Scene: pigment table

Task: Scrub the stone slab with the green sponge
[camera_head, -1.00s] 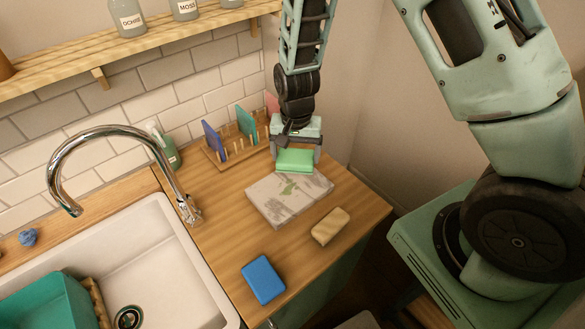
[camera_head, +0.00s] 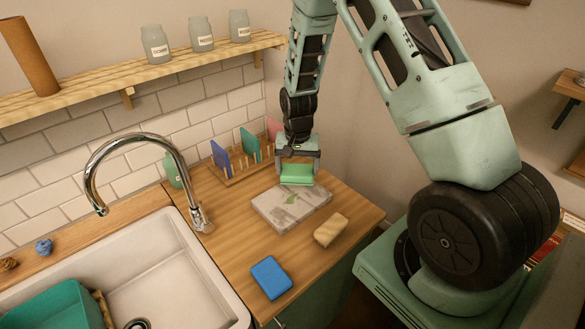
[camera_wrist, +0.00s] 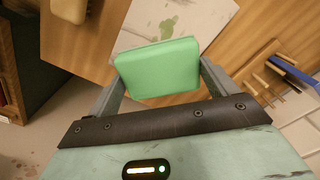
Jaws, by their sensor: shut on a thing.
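My gripper (camera_head: 297,172) is shut on the green sponge (camera_head: 296,179), just over the far edge of the stone slab (camera_head: 276,214). The slab is pale grey and lies flat on the wooden counter, with green smears on its top. In the wrist view the green sponge (camera_wrist: 158,68) sits between the two fingers, and part of the stone slab (camera_wrist: 140,22) with a green stain shows beyond it. I cannot tell whether the sponge touches the slab.
A blue sponge (camera_head: 271,277) and a tan sponge (camera_head: 331,229) lie on the counter in front of the slab. A wooden rack (camera_head: 240,172) with coloured boards stands behind. A sink (camera_head: 165,260) with a tall faucet (camera_head: 150,136) is at left. The counter's right edge is close.

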